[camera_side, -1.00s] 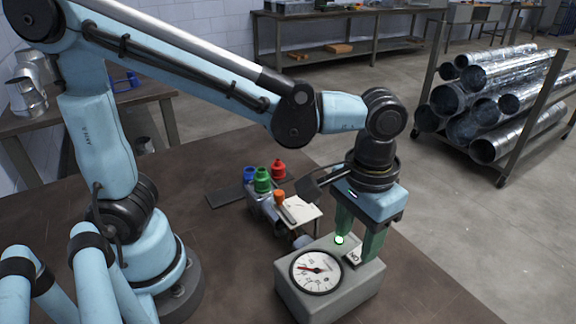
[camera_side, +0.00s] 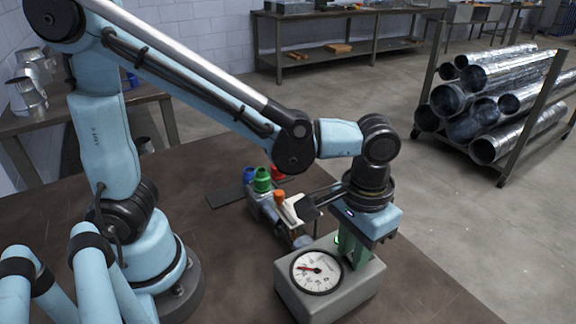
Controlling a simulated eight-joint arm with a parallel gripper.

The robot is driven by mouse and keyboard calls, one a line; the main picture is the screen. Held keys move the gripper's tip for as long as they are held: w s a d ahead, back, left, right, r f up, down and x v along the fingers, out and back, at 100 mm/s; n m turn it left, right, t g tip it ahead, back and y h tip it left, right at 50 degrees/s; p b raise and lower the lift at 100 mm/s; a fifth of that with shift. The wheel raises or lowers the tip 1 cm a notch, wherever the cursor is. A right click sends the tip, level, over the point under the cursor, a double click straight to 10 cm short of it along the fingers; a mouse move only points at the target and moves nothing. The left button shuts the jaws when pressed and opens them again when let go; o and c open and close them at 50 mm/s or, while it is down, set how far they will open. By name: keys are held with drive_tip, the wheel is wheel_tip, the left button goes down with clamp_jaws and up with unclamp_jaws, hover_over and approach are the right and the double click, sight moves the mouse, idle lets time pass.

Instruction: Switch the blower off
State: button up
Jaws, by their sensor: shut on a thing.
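The blower is a grey box (camera_side: 330,298) near the table's front edge. A round white gauge (camera_side: 317,272) with a red needle is on its sloping face. A green glow (camera_side: 338,240) shows on its top, partly behind my fingers. My gripper (camera_side: 355,258) has green fingers and points down onto the top of the box, right of and behind the gauge. The fingers are shut on the switch on top of the box. The switch itself is hidden by the fingers, so its position cannot be seen.
A rack of metal ducts (camera_side: 490,100) stands on the floor at the right. The dark table (camera_side: 225,285) is clear left of the box.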

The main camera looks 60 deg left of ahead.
drive_tip(key=shift+w+r+g, duration=0.1)
drive_tip(key=shift+w+g, duration=0.2)
drive_tip(key=shift+g, duration=0.75)
drive_tip(key=shift+w+r+g, duration=0.1)
drive_tip(key=shift+w+g, duration=0.15)
drive_tip(key=shift+g, duration=0.8)
clamp_jaws()
drive_tip(key=o, duration=0.9)
unclamp_jaws()
drive_tip(key=v, duration=1.2)
drive_tip(key=shift+r, duration=0.1)
